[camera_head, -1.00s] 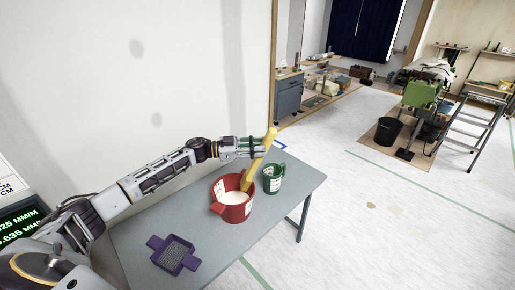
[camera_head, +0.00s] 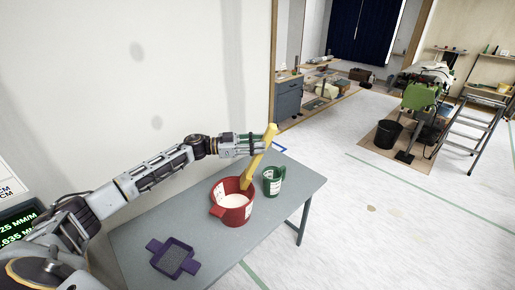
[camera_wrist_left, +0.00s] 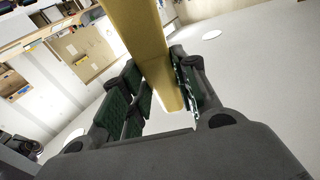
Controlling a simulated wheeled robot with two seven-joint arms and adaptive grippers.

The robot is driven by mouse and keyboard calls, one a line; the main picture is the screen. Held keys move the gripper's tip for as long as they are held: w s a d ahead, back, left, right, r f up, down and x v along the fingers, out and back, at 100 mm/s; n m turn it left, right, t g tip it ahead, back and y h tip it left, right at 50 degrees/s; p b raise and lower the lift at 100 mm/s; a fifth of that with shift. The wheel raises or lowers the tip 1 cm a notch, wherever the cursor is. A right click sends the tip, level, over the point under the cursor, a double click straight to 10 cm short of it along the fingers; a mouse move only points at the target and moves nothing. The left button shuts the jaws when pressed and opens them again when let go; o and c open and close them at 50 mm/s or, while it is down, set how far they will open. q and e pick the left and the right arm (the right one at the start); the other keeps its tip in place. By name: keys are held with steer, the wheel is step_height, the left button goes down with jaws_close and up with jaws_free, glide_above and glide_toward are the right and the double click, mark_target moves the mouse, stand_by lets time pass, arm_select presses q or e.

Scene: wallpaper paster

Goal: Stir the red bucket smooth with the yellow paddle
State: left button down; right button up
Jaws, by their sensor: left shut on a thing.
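The red bucket (camera_head: 234,213) stands upright on the grey table and holds a white, pale paste (camera_head: 233,201). The yellow paddle (camera_head: 257,167) is tilted, with its top leaning right and its lower end inside the bucket, where the tip is hidden. My left gripper (camera_head: 262,144) is shut on the upper part of the paddle, above the bucket. In the left wrist view the paddle (camera_wrist_left: 148,50) passes between the dark green finger pads of the left gripper (camera_wrist_left: 160,95). My right gripper is not in view.
A green bucket (camera_head: 273,181) stands close to the right of the red one. A purple tray (camera_head: 172,258) lies at the front left of the grey table (camera_head: 210,255). A wall (camera_head: 190,70) rises behind the table. Open floor (camera_head: 370,230) lies to the right.

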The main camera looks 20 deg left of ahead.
arm_select(q)
steer(key=shift+r, duration=1.15)
